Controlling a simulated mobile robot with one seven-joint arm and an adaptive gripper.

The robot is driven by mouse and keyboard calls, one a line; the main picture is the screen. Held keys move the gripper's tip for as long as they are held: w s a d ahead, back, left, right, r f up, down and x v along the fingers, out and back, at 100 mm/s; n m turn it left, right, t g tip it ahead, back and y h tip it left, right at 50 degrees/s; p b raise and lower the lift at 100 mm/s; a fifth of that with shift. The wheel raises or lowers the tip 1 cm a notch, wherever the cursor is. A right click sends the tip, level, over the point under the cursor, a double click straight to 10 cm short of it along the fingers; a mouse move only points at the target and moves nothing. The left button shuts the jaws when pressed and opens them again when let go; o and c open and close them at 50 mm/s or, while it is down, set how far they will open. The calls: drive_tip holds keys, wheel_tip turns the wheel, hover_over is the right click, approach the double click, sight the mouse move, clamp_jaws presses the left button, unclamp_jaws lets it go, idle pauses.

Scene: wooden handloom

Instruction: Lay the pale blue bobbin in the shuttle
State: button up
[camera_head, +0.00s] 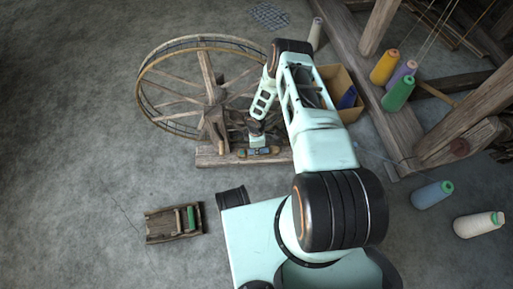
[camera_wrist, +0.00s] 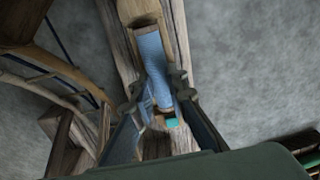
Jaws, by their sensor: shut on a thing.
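The pale blue bobbin (camera_wrist: 151,62) lies lengthwise over the slot of the wooden shuttle (camera_wrist: 138,11) in the wrist view. Whether it rests on the slot floor is unclear. A teal part (camera_wrist: 171,122) shows near the bobbin's lower end. My gripper (camera_wrist: 156,88) is shut on the bobbin, with one finger on each side. In the head view my gripper (camera_head: 257,142) points down at the shuttle (camera_head: 275,150), which lies on the wooden base of the spinning wheel. Little of the bobbin shows there.
The spinning wheel (camera_head: 208,75) stands close behind and left of my gripper. A cardboard box (camera_head: 352,112) is to the right. A small wooden tray (camera_head: 158,227) with a green bobbin (camera_head: 191,218) sits on the floor at lower left. Several yarn cones stand or lie at right.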

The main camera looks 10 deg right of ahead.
drive_tip(key=o, duration=0.9)
wheel_tip(320, 180, up, 12)
idle(0.4)
idle(0.3)
